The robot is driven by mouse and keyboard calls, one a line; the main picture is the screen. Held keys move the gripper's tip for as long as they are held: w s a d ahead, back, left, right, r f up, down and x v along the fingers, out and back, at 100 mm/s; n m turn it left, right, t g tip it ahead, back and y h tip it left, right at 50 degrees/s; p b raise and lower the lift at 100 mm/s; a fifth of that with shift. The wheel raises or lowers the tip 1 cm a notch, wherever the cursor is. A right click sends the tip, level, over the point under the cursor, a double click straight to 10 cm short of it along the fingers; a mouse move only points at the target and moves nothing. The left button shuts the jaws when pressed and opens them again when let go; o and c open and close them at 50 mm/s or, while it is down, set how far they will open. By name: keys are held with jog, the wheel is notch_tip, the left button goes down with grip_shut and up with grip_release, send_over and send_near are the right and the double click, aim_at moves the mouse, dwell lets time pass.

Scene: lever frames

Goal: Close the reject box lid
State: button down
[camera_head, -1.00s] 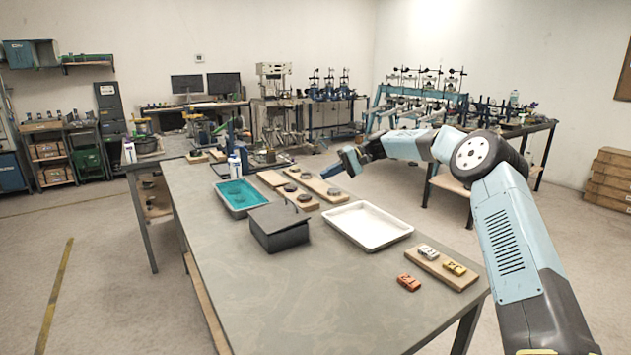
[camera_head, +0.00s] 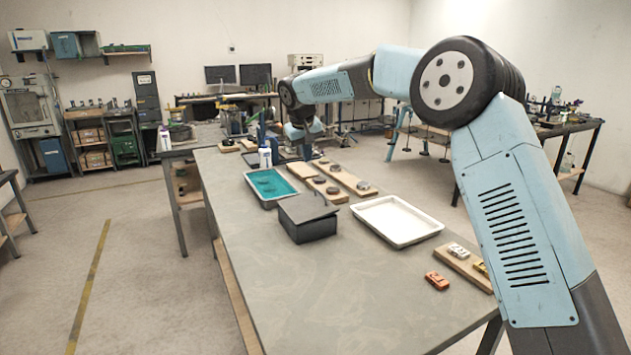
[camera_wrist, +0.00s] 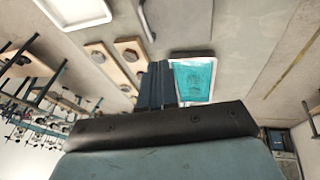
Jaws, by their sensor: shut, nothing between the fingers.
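The reject box (camera_head: 312,230) is a dark grey box on the table, in front of the teal tray. Its dark lid (camera_head: 306,207) lies over the top with a thin handle; I cannot tell whether it sits fully flush. In the wrist view the box (camera_wrist: 180,22) shows at the top edge, partly cut off. My gripper (camera_head: 303,148) is over the far part of the table, beyond the teal tray and apart from the box. In the wrist view its dark fingers (camera_wrist: 157,70) are together and empty.
A teal tray (camera_head: 254,189) and a white tray (camera_head: 397,239) flank the box. Wooden boards (camera_head: 343,175) with dark discs lie behind. Toy cars, one orange (camera_head: 437,280), sit at the right. A white bottle (camera_head: 265,157) stands near my gripper. The table's near left is clear.

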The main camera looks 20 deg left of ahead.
send_over(320, 193)
jog(key=s+a, duration=0.2)
jog(key=a, duration=0.1)
notch_tip(320, 193, down, 9)
jog(key=shift+w+d+f, duration=0.2)
jog(key=shift+d+f, duration=0.15)
jog(key=shift+f, duration=0.2)
jog(key=shift+w+d+f, duration=0.2)
jog(key=shift+d+f, duration=0.15)
jog(key=shift+f, duration=0.15)
jog(key=shift+w+d+f, duration=0.35)
jog(key=shift+d+f, duration=0.05)
jog(key=shift+f, duration=0.2)
jog(key=shift+f, duration=0.1)
jog(key=shift+w+d+f, duration=0.35)
jog(key=shift+d+f, duration=0.05)
jog(key=shift+f, duration=0.25)
